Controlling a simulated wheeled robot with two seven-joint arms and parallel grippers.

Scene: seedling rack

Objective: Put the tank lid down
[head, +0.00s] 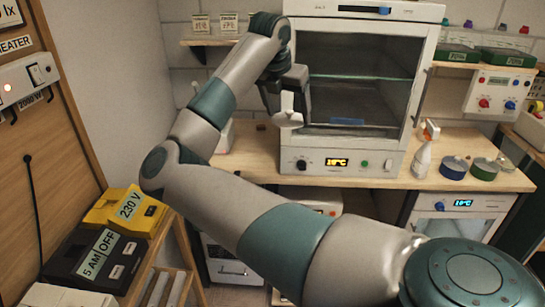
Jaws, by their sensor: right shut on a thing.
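My right gripper (287,100) is shut on a small pale thing, which I take to be the tank lid (289,119). It holds it in front of the left side of the glass-fronted cabinet, above the wooden bench (255,160). Only a small part of the lid shows, so its full shape is unclear. A white thing (226,136) behind my right forearm, on the bench, is mostly hidden; I cannot tell whether it is the tank. My left gripper is not in view.
The glass-fronted cabinet (335,167) stands on the bench. Right of it are a white bottle (422,160) and several round tins (454,167). A black box (90,262) and yellow box (125,211) sit at the lower left. The bench front left of the cabinet is fairly clear.

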